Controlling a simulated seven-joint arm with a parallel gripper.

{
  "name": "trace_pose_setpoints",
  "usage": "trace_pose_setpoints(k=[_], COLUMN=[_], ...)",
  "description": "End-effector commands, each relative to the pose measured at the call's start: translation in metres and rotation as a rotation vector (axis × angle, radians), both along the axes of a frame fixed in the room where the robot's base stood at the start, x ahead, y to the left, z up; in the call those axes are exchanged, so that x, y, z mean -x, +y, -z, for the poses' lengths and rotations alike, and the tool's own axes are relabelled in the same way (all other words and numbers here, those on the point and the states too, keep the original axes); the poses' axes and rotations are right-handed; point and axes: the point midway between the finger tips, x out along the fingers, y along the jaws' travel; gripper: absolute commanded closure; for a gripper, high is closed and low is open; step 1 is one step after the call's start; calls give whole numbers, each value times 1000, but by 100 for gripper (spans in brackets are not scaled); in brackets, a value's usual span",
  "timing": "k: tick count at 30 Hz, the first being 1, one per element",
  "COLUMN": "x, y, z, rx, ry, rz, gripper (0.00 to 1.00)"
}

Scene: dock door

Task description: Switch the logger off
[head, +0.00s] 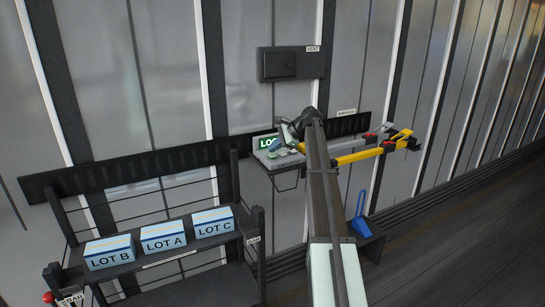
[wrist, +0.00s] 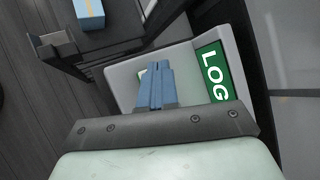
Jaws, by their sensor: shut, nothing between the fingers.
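The logger is a pale box with a green LOG sign (head: 268,143), mounted on the wall rail in the middle of the head view. In the wrist view the green LOG sign (wrist: 214,72) stands at the right of the pale logger housing (wrist: 124,74). My gripper (wrist: 152,70) has its blue fingers together and empty, over the housing's inner face. It also shows in the head view (head: 276,145), right at the logger. The fingers hide part of the housing, and I cannot make out the switch or its position. I cannot tell whether the fingertips touch it.
A dark shelf (head: 190,249) at lower left holds boxes LOT B (head: 109,253), LOT A (head: 163,239) and LOT C (head: 213,223). A VENT box (head: 290,64) hangs above the logger. Yellow-handled tools (head: 370,153) hang right of it, behind my arm. A blue item (head: 361,222) stands below.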

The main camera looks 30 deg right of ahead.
Motion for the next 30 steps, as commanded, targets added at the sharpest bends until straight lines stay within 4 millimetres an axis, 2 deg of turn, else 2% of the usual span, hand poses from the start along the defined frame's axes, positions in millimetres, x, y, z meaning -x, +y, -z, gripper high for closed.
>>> trace_pose_setpoints(k=[30], x=[0], y=[0], z=[10], rx=[0], ry=[0], rz=[0], gripper=[100])
